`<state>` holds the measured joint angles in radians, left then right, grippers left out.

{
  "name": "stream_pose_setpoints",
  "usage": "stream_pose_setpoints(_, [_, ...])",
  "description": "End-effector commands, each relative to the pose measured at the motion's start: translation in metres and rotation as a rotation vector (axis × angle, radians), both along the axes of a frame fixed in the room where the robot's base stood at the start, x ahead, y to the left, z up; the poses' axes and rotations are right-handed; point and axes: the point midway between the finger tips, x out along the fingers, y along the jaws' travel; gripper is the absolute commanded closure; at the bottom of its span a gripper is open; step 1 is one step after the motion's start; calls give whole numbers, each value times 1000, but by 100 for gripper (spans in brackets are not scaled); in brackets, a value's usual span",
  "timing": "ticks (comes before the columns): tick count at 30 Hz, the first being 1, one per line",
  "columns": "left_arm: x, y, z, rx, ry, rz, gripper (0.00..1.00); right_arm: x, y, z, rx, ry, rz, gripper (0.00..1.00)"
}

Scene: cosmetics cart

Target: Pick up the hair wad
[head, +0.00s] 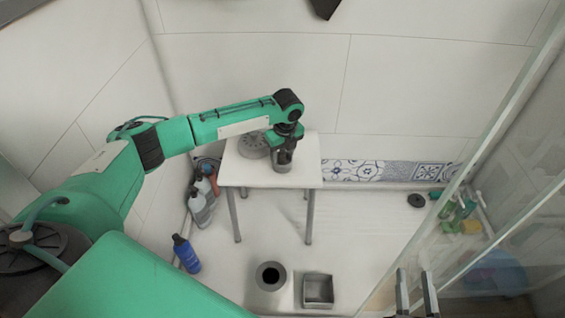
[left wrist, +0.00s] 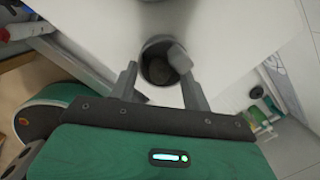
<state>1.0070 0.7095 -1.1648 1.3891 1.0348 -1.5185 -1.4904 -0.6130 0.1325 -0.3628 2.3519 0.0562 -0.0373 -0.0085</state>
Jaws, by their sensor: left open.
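In the left wrist view, a dark brownish mass, probably the hair wad (left wrist: 160,72), lies inside a dark round cup (left wrist: 147,46); its outline is unclear. In the head view the cup (head: 283,167) stands on the white stool (head: 305,176), and its contents cannot be made out. My left gripper (left wrist: 155,62) is open and points down at the cup; its fingers show on either side of the cup's mouth. It also shows above the cup in the head view (head: 282,148). My right gripper (head: 416,284) is open and empty at the bottom right.
A grey round perforated disc (head: 252,146) lies on the stool beside the cup. Bottles (head: 200,200) and a blue bottle (head: 186,254) stand left. A round bin (head: 270,276) and a square grey container (head: 318,290) are on the floor. A glass panel (head: 470,165) stands right.

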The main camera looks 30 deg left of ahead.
Motion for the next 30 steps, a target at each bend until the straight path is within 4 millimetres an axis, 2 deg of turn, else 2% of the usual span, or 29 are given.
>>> stream_pose_setpoints(4, [0,0,0,0,0,0,51,0,0,0,0,0,0,64])
stream_pose_setpoints(5, [0,0,0,0,0,0,55,0,0,0,0,1,0,64])
stream_pose_setpoints(9, [0,0,0,0,0,0,83,2,0,-1,0,3,1,64])
stream_pose_setpoints(12, [0,0,0,0,0,0,99,2,0,-1,-1,4,1,64])
stream_pose_setpoints(24, [0,0,2,0,0,0,100,1,0,-1,-1,5,1,64])
stream_pose_setpoints(29, [0,0,9,0,-1,0,100,1,1,-3,-7,28,5,64])
stream_pose_setpoints(30, [0,0,13,0,-1,-1,100,-1,3,-10,-14,59,10,64])
